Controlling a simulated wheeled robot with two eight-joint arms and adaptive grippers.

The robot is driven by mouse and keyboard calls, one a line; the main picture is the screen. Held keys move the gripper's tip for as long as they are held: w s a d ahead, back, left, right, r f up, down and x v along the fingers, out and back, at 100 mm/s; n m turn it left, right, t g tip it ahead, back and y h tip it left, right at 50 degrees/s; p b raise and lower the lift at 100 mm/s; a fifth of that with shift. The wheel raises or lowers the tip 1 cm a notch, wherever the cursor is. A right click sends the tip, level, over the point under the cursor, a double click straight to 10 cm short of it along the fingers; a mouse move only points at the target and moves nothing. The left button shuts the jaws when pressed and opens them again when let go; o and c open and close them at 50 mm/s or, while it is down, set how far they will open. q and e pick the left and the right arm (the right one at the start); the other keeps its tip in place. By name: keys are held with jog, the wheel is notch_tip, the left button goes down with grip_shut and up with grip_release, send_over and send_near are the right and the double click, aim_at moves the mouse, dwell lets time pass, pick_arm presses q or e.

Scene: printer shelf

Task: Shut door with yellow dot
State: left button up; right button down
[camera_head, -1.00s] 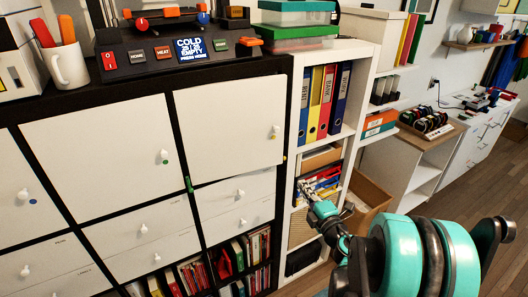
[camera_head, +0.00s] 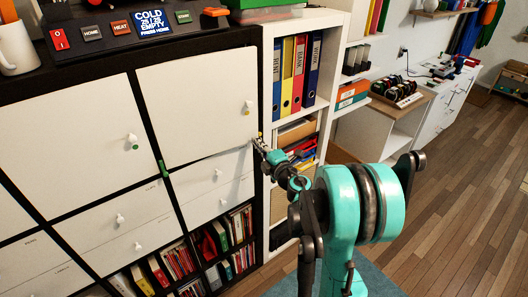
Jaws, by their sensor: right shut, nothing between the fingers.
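The white door (camera_head: 200,95) at the upper right of the black-framed cabinet has a round white knob near its right edge, with a small yellow dot (camera_head: 248,113) by it. The door looks nearly flush but slightly ajar, its lower edge slanting against the frame. My right gripper (camera_head: 261,144) is shut and empty at the door's lower right corner, beside a small yellow mark on the cabinet edge. Whether it touches the door I cannot tell. My left gripper is not in view.
A neighbouring white door (camera_head: 75,140) has a green dot by its knob. White drawers (camera_head: 215,185) lie below the yellow-dot door. A white shelf (camera_head: 334,60) with binders stands right of the cabinet. Open wooden floor (camera_head: 470,180) lies at right.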

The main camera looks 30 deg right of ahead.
aim_at(251, 134)
jog(key=shift+w, duration=0.35)
jog(key=shift+w, duration=0.1)
jog(key=w, duration=0.4)
jog(key=shift+w+d+b, duration=0.2)
jog(key=shift+w+b, duration=0.1)
jog(key=shift+b, duration=0.1)
jog(key=shift+s+r, duration=0.2)
